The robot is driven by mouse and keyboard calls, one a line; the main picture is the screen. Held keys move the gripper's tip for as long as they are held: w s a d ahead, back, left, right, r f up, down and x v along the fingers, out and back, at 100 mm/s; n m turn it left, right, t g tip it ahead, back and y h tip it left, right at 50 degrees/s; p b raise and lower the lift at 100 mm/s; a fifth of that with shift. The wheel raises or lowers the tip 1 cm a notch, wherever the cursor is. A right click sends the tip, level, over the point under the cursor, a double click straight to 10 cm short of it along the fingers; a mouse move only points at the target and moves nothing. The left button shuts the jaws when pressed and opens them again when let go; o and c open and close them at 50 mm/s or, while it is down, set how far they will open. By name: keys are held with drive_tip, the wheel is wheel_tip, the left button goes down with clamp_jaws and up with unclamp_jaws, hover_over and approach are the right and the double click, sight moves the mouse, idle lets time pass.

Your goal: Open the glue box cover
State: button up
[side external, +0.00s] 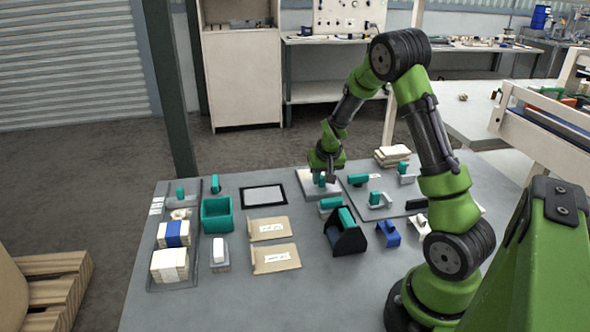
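My gripper (328,176) points down at the back of the grey table, low over a flat pale grey box-like piece (318,191). A small teal knob (320,181) stands on top of this piece, right at the fingertips. The piece may be the glue box with its cover, but no label shows. It looks closed, with no gap along its top. The fingers are too small and too covered by the wrist to tell whether they are open or shut on the knob.
A teal open bin (217,215), a black holder with a teal part (345,233) and a blue bracket (388,234) stand nearer the front. Kraft envelopes (275,257) lie mid-table. A stack of pale blocks (392,155) sits behind right.

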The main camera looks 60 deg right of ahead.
drive_tip(key=shift+o, duration=1.4)
drive_tip(key=shift+r, duration=0.1)
drive_tip(key=v, duration=1.6)
drive_tip(key=shift+r, duration=0.3)
drive_tip(key=shift+s+a, duration=0.1)
drive_tip(key=shift+a, duration=0.05)
